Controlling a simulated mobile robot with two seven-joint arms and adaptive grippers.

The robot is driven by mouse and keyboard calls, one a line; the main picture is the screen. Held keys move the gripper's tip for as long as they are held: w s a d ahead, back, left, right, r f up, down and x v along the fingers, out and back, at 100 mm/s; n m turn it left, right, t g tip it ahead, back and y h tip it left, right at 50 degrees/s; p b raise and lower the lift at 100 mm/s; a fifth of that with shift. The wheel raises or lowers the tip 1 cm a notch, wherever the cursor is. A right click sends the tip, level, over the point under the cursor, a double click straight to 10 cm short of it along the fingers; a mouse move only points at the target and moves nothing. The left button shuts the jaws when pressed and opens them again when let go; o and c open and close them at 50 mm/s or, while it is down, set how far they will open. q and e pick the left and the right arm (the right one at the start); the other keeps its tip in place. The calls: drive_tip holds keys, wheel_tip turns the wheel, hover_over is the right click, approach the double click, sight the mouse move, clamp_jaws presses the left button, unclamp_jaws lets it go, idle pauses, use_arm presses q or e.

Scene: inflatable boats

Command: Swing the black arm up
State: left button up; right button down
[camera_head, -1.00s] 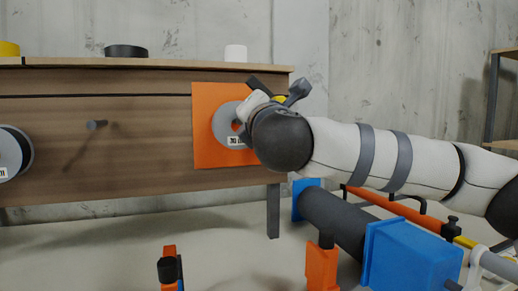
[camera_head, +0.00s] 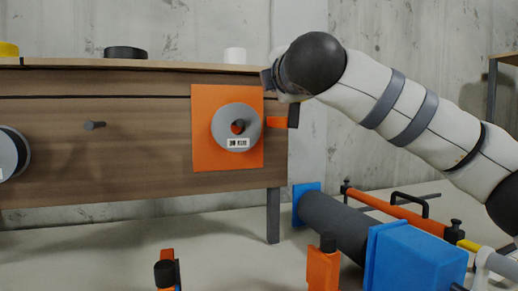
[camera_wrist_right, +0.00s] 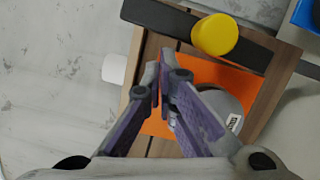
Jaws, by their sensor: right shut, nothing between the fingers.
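The black arm (camera_wrist_right: 250,52) is a flat dark bar with a round yellow knob (camera_wrist_right: 215,35), seen in the right wrist view across the top of the orange panel (camera_wrist_right: 208,72). In the head view a short black piece (camera_head: 293,115) shows at the cabinet's right edge and may be part of it; the rest is hidden by my wrist. My right gripper (camera_wrist_right: 160,85) is shut and empty, apart from the bar and knob in the wrist picture. Its fingers are mostly hidden in the head view. My left gripper is out of view.
A grey spool (camera_head: 222,127) hangs on the orange panel of the wooden cabinet (camera_head: 130,150). Another spool (camera_head: 10,155) and a bare peg (camera_head: 95,125) are to the left. A blue-ended cylinder (camera_head: 340,225) lies low right.

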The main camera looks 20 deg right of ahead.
drive_tip(key=shift+d+r, duration=0.15)
drive_tip(key=shift+d, duration=0.2)
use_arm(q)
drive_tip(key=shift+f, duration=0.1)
use_arm(e)
drive_tip(key=shift+d, duration=0.1)
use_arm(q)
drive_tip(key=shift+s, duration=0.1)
